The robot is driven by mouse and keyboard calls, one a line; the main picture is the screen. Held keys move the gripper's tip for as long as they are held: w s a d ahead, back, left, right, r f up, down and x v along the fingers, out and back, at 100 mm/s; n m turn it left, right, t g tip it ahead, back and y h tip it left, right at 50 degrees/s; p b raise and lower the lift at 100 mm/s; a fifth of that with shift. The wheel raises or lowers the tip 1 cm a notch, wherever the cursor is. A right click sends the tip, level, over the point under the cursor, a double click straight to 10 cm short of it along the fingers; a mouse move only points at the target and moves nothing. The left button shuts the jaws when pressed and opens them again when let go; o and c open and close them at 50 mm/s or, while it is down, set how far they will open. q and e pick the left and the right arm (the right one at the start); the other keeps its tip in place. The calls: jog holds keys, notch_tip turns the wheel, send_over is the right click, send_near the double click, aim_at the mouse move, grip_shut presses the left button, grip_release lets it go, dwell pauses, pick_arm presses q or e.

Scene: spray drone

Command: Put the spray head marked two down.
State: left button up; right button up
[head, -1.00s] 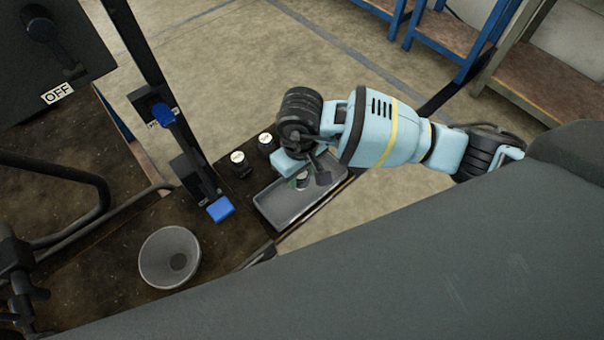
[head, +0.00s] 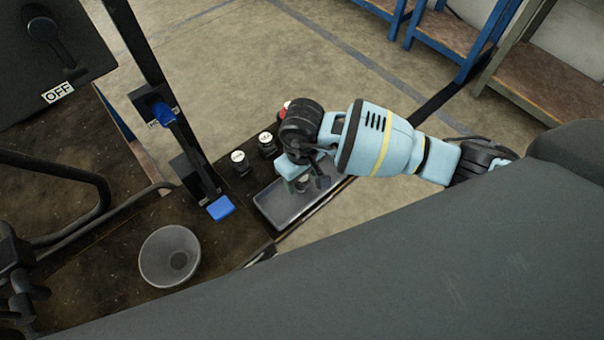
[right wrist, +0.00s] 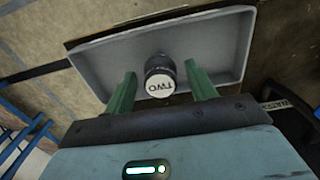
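The spray head marked TWO (right wrist: 160,77) shows in the right wrist view as a dark round piece with a white label. It appears to stand in the grey tray (right wrist: 223,45), near its lower side. My right gripper (right wrist: 161,68) has its green fingers on either side of it, with a visible gap at each side, so it looks open. In the head view my right gripper (head: 303,184) is low over the tray (head: 275,209), and the arm largely hides the spray head there. My left gripper is in neither view.
Two dark white-topped pieces (head: 239,159) (head: 266,140) stand beside the tray, and a red-topped one (head: 286,106) shows behind my wrist. A grey bowl (head: 160,270) and an upright post with a blue block (head: 220,208) are to the left. Dark bench surface around the bowl is clear.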

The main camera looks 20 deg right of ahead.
jog(key=shift+r, duration=0.15)
jog(key=shift+w+r, duration=0.1)
jog(key=shift+r, duration=0.2)
notch_tip(320, 180, up, 12)
jog(key=shift+f+p, duration=0.25)
jog(key=shift+p, duration=0.05)
dwell(0.4)
